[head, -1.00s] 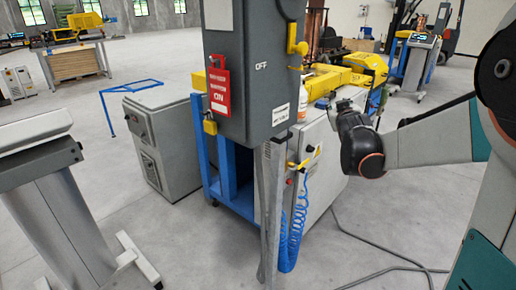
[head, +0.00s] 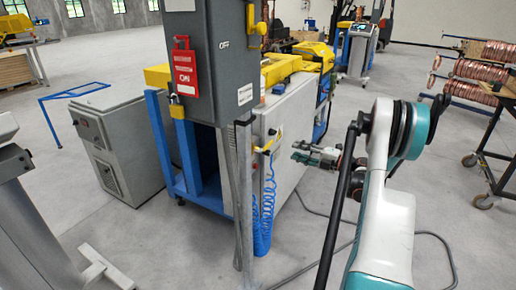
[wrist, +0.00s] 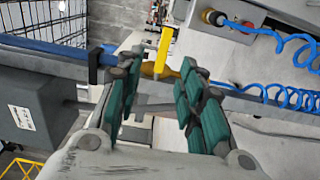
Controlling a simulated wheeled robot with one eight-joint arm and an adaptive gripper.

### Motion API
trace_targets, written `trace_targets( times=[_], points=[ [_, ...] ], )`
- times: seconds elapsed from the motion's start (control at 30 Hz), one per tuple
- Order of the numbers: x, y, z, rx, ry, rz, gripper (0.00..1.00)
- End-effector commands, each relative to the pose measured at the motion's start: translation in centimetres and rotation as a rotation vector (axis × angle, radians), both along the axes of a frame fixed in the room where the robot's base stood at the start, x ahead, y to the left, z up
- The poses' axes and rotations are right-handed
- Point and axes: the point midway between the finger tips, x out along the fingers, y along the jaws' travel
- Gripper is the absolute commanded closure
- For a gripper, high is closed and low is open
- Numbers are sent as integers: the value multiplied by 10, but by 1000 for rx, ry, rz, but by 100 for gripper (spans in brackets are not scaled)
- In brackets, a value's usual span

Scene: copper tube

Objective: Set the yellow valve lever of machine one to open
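The yellow valve lever (head: 268,146) sits on the near side of the grey machine cabinet, above the blue coiled hose. In the wrist view the lever (wrist: 163,50) stands out as a yellow bar, ahead of the gap between my fingers, with a brass-coloured fitting at its lower end. My gripper (head: 300,152) is to the right of the lever in the head view, apart from it. In the wrist view my gripper (wrist: 160,95) is open, with dark green pads on both sides and nothing held between them. The lever's exact distance from the fingertips is hard to tell.
A grey post (head: 244,200) stands in front of the machine, below a grey switch box (head: 215,80) with a red tag (head: 185,73) and padlock. The blue coiled hose (head: 264,210) hangs near the lever. A cable (head: 310,262) lies on the floor. Copper coils (head: 480,70) stand right.

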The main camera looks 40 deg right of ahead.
Motion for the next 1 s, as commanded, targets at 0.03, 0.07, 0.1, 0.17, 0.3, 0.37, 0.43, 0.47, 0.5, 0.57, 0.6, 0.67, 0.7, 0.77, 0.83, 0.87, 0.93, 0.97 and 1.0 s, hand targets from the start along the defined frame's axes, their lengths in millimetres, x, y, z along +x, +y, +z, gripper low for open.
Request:
trace_targets(
  times=[0.03, 0.07, 0.1, 0.17, 0.3, 0.37, 0.43, 0.47, 0.5, 0.57, 0.6, 0.67, 0.7, 0.77, 0.83, 0.87, 0.93, 0.97, 1.0],
  points=[
    [-3, -1, -6, -5, 9, 7, 65],
    [-3, 0, -8, -7, 12, 11, 65],
    [-1, 1, -9, -8, 15, 14, 65],
    [4, 4, -9, -8, 15, 15, 65],
    [24, 13, -9, -8, 14, 17, 65],
    [35, 17, -10, -8, 13, 17, 65],
    [48, 23, -10, -8, 13, 16, 65],
    [53, 25, -10, -8, 13, 16, 65],
    [61, 28, -9, -8, 13, 17, 65],
    [72, 33, -9, -8, 13, 16, 65],
    [79, 36, -9, -7, 12, 17, 65],
    [88, 39, -9, -7, 12, 15, 65],
    [95, 42, -9, -7, 12, 16, 65],
    [103, 45, -9, -7, 12, 15, 65],
    [110, 48, -9, -7, 12, 14, 65],
    [113, 49, -9, -7, 12, 14, 65],
    [118, 51, -8, -7, 12, 14, 65],
    [119, 52, -8, -7, 12, 14, 65],
    [121, 52, -7, -7, 12, 13, 65]
  ],
)
